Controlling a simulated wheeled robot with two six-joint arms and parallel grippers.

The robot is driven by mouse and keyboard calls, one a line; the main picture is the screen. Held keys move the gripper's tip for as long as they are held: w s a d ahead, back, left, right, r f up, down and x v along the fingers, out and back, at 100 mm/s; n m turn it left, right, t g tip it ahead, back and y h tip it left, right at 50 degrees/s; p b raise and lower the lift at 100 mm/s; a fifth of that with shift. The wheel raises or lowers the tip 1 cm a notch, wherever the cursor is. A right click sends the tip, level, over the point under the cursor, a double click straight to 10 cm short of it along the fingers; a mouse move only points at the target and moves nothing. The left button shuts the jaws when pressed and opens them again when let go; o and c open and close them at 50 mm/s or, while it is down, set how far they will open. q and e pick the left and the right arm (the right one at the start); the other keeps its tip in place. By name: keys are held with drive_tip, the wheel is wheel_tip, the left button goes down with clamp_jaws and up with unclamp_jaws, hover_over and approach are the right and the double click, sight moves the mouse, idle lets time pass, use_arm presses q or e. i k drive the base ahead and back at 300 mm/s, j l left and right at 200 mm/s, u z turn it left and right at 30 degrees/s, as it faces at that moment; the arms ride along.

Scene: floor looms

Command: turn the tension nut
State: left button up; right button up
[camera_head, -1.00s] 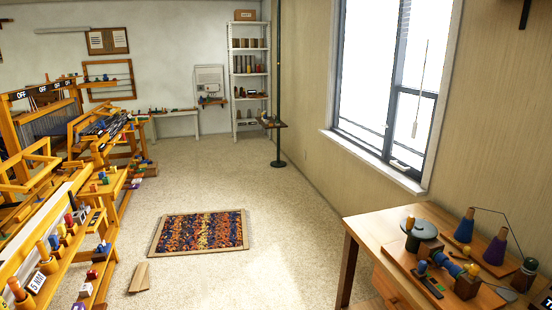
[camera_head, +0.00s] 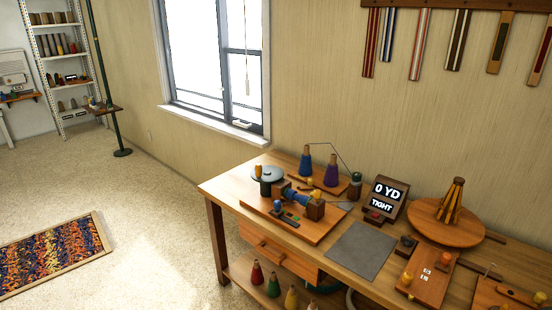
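I cannot tell for certain which part is the tension nut. A wooden winder board (camera_head: 300,232) on the workbench carries a grey disc (camera_head: 267,173) with an orange peg, a blue spool (camera_head: 297,197) and small knobs. Behind it stand a blue cone (camera_head: 306,161) and a purple cone (camera_head: 331,172), with a thin wire arching to a small dark green post (camera_head: 355,182). A black display (camera_head: 385,194) to the right reads "0 YD" and "TIGHT". Neither of my grippers is in view.
The workbench (camera_head: 226,188) stands along the wall, with a grey mat (camera_head: 361,250) and a round wooden turntable (camera_head: 432,228) on top. Coloured cones sit on its lower shelf. A patterned rug (camera_head: 48,252) lies on the floor at left. Bare floor (camera_head: 165,200) lies between.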

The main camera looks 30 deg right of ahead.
sight(356, 177)
drive_tip(key=z, duration=1.65)
